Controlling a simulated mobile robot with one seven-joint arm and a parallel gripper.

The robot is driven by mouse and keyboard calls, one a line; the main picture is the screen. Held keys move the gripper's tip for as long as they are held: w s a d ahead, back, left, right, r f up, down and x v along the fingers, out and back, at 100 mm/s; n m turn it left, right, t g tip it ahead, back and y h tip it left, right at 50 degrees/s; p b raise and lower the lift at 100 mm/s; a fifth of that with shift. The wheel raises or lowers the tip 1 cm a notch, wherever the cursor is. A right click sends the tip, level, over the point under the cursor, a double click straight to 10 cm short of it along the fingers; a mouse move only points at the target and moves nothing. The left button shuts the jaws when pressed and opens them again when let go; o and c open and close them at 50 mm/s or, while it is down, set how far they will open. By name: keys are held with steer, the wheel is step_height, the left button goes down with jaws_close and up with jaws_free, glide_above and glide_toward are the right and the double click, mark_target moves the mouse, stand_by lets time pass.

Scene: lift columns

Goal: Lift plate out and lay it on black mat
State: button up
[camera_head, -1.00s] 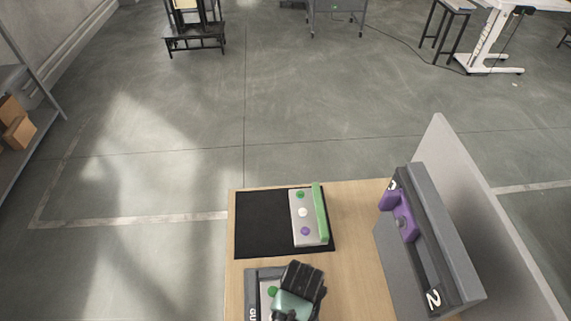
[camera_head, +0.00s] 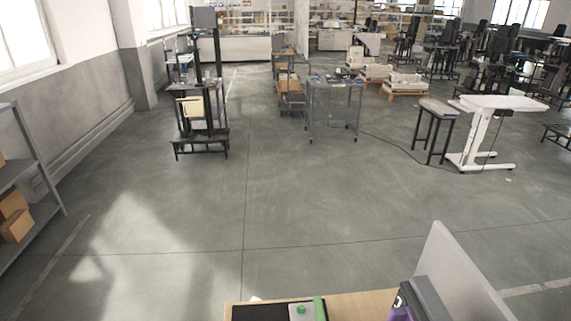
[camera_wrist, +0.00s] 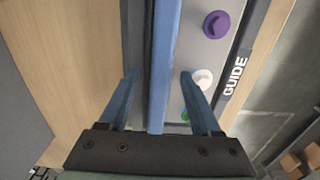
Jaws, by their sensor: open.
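In the wrist view a grey plate (camera_wrist: 208,48) with a tall blue edge strip (camera_wrist: 166,50) sits in a dark holder marked GUIDE (camera_wrist: 236,76). It carries a purple knob (camera_wrist: 216,24), a white knob (camera_wrist: 202,79) and a partly hidden green knob. My gripper (camera_wrist: 161,75) is open, with one finger on each side of the blue strip; contact is unclear. In the head view the black mat (camera_head: 258,313) shows only at the bottom edge. Another plate (camera_head: 301,312) with a green strip lies on it. My gripper is out of that view.
The wooden tabletop (camera_head: 365,304) is mostly cut off below. A grey upright panel (camera_head: 455,275) and a dark rack (camera_head: 432,298) with a purple part stand on its right. Open floor lies beyond, with a wheeled cart (camera_head: 333,105) farther back.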

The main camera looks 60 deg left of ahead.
jaws_close()
stand_by(0.4)
steer(key=shift+r, duration=0.1)
step_height(320, 180, up, 11)
steer(key=shift+b, duration=0.4)
stand_by(0.5)
